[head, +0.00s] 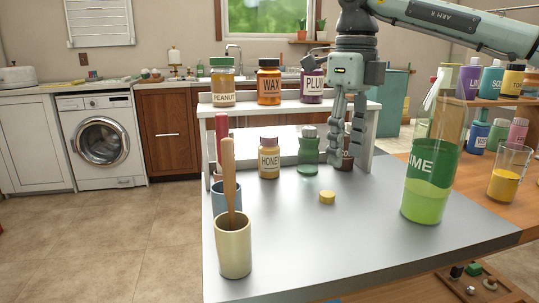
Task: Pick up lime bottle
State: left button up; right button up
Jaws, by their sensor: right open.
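The lime bottle (424,180) is tall and clear, with green liquid and a green label reading "IME". It stands upright at the right part of the grey table (310,240). My right gripper (347,150) comes down from the top, left of the lime bottle and apart from it. Its fingers point down and are open. A dark bottle (347,162) shows partly behind the fingers; I cannot tell whether they touch it. My left gripper is not in view.
A white shelf (372,105) holds peanut (222,85), wax (269,85) and plum (312,85) jars. Below are a honey jar (269,160) and green bottle (308,150). A yellow cap (327,197) and cream cup (233,250) stand nearer. The front middle is clear.

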aim_at(442, 116)
jog(key=k, duration=1.25)
